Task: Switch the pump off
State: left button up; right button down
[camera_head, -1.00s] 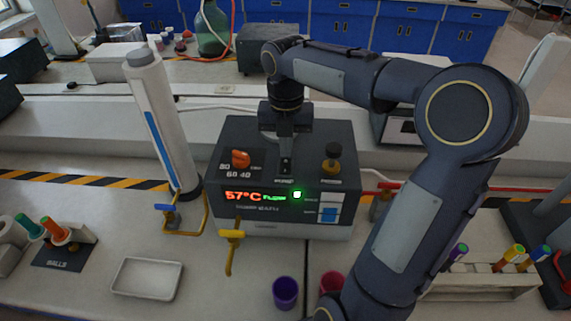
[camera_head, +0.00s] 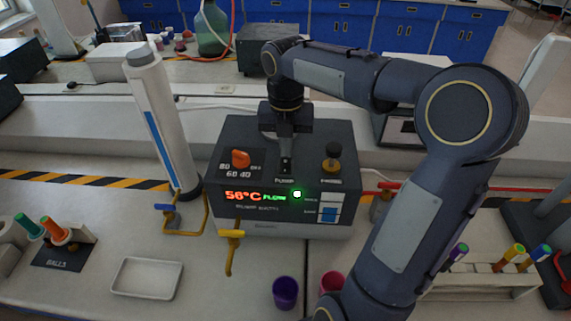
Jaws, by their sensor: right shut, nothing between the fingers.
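The pump bath (camera_head: 230,215) is a dark grey box in the middle of the bench. Its front display (camera_head: 255,196) reads 56°C and FLOW, with a lit green light (camera_head: 297,194). An orange knob (camera_head: 240,158) and a dark knob with a brass base (camera_head: 333,157) sit on its top. My right gripper (camera_head: 286,168) is shut and empty, pointing down at the top panel between the knobs, just above the PUMP label (camera_head: 284,181). The pump switch is mostly hidden at its fingertips, and I cannot tell its position or contact. My left gripper is not in view.
A tall white cylinder (camera_head: 160,120) stands left of the bath. A yellow tap (camera_head: 231,236) sticks out in front. A white tray (camera_head: 147,278), a purple cup (camera_head: 286,292) and a pink cup (camera_head: 331,281) are near the front. A tube rack (camera_head: 480,282) stands at right.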

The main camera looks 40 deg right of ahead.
aim_at(286, 160)
jog(key=shift+f+b, duration=1.05)
jog(key=shift+f, duration=0.5)
jog(key=shift+r+p, duration=0.8)
jog(key=shift+p, duration=0.1)
notch_tip(286, 160, up, 2)
jog(key=shift+s+a+r+p, duration=0.1)
jog(key=shift+p, duration=0.95)
notch_tip(286, 160, up, 4)
jog(key=p, duration=0.3)
jog(key=shift+p, duration=0.35)
